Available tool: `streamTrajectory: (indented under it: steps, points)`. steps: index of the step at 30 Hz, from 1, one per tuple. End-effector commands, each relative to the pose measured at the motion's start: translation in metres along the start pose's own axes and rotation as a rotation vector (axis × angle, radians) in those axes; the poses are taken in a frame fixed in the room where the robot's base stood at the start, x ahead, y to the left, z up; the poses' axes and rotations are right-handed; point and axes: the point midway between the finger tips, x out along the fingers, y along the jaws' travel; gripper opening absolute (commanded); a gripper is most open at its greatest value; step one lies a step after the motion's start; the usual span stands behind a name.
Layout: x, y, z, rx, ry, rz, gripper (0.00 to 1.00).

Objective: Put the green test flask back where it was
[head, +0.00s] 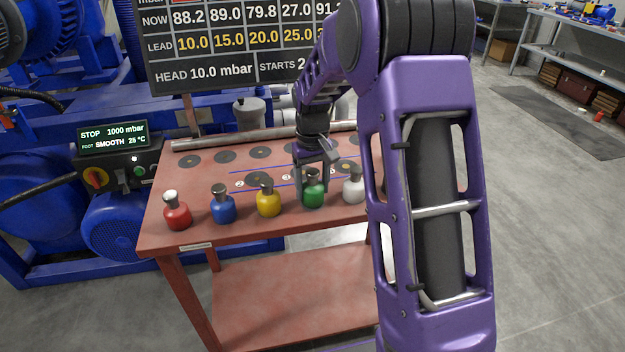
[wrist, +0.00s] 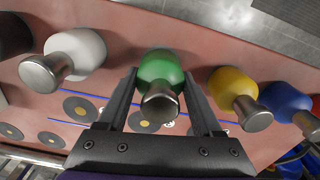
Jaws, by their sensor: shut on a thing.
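The green test flask (head: 313,194) is in the front row on the red table (head: 185,247), between the yellow flask (head: 268,203) and the white flask (head: 353,188). My gripper (head: 314,175) comes down over it from behind and is shut on it. In the wrist view the green flask (wrist: 160,67) sits between the two fingers, its metal cap toward the camera. It looks upright and in line with its neighbours. I cannot tell whether its base touches the table.
A blue flask (head: 222,208) and a red flask (head: 177,214) stand farther left. Dark round spots (head: 260,152) and numbered marks lie behind the row. A metal bar (head: 230,139) runs along the table's back, below a readings board (head: 240,72). A control box (head: 120,155) stands left.

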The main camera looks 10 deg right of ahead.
Motion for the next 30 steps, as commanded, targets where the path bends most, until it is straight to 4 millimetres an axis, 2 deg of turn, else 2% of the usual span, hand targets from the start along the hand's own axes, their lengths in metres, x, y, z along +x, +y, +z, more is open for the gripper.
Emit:
streamTrajectory:
  steps: [7, 17, 18, 22, 23, 28, 30]
  points:
    - [-0.002, 0.000, 0.000, 0.000, 0.001, 0.000, 0.00]
    - [0.010, 0.000, 0.000, 0.000, 0.000, 0.000, 0.00]
    - [0.008, 0.000, 0.000, 0.000, 0.001, 0.000, 0.74]
    - [0.008, 0.000, 0.000, 0.000, 0.001, 0.000, 0.98]
    - [0.008, 0.000, 0.000, 0.000, 0.001, 0.000, 1.00]
    - [0.008, 0.000, 0.000, 0.000, 0.000, 0.000, 1.00]
    - [-0.002, 0.000, 0.000, 0.000, 0.001, 0.000, 1.00]
